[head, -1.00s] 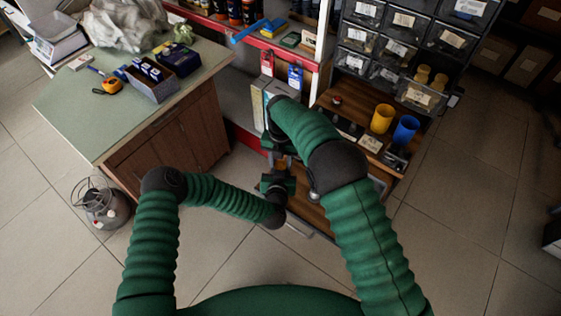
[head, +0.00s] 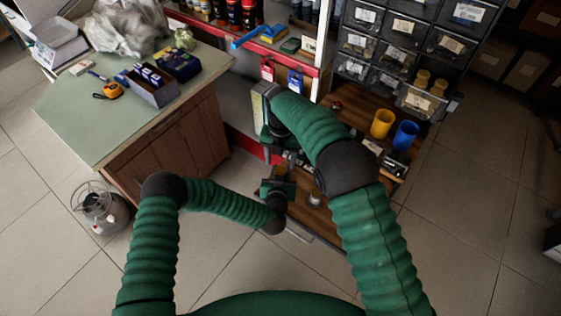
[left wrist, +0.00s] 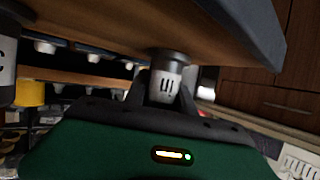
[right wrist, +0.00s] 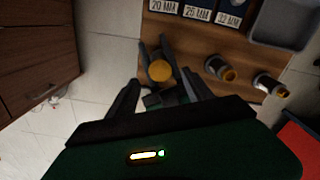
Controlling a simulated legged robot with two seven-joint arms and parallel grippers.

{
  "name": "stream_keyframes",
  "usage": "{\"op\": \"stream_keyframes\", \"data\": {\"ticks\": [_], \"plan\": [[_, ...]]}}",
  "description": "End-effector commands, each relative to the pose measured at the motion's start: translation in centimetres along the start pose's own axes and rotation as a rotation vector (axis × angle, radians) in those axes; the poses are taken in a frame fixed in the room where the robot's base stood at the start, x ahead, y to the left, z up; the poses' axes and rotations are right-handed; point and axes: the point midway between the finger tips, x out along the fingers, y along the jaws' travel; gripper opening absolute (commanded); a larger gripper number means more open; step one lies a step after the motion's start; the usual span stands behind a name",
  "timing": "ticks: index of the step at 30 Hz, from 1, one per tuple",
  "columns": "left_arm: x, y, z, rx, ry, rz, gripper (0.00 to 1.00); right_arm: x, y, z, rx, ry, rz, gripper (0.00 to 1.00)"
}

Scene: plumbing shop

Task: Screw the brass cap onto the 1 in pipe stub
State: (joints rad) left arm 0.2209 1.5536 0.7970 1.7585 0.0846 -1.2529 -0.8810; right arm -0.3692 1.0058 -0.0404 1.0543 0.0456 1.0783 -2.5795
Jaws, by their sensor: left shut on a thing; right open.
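My left gripper (head: 277,187) is shut on a grey pipe stub (left wrist: 165,84) with a dark-marked white label. In the left wrist view, which looks upside down, the stub's wide dark end is close to the wooden bench top (left wrist: 130,30); I cannot tell whether they touch. A brass round piece, seemingly the brass cap (right wrist: 161,71), is at the top of this stub, between the left fingers; it also shows in the head view (head: 282,170). How firmly it is seated cannot be told. My right gripper (right wrist: 162,90) is open, its fingers apart near the cap and not closed on it.
A grey tray (right wrist: 282,22) and size labels (right wrist: 196,12) lie beyond. Yellow (head: 382,124) and blue (head: 405,135) cups stand at the bench's right.

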Motion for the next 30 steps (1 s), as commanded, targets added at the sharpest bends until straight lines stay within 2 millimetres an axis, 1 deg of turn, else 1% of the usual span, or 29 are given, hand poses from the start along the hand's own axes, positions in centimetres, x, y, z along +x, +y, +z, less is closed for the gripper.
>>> {"op": "stream_keyframes", "data": {"ticks": [1,3,4,5,9,10,18,20,23,30], "plan": [[0.0,0.0,0.1,0.001,-0.001,0.000,0.00,0.0,0.0,0.0,0.000,0.000,0.000,0.59],[0.0,0.0,0.1,0.001,-0.001,0.000,0.00,-0.1,0.0,0.0,0.000,-0.001,0.000,0.55],[0.0,0.0,0.0,0.001,-0.001,0.000,0.00,-0.4,0.0,0.1,0.000,-0.002,0.001,0.55],[0.0,0.0,0.0,0.001,-0.001,0.000,0.00,-0.7,0.1,0.1,0.000,-0.003,0.002,0.55],[0.0,0.0,0.1,0.001,-0.001,0.000,0.00,-3.3,0.1,0.1,0.000,-0.005,0.003,0.55],[0.0,0.0,0.1,0.001,-0.001,0.000,0.00,-3.5,0.0,0.1,0.000,-0.003,0.002,0.55],[0.0,0.0,0.1,0.001,-0.001,0.000,0.00,-3.4,0.0,0.0,0.000,-0.001,0.001,0.55],[0.0,0.0,0.1,0.001,-0.001,0.000,0.00,-3.1,0.0,0.0,0.000,0.000,0.000,0.55],[0.0,0.0,0.1,0.001,-0.001,0.000,0.00,-2.0,0.0,0.0,-0.001,0.001,-0.001,0.55],[0.0,0.0,0.0,0.001,-0.001,0.000,0.00,2.2,0.0,-0.1,0.000,0.002,-0.002,0.55]]}}
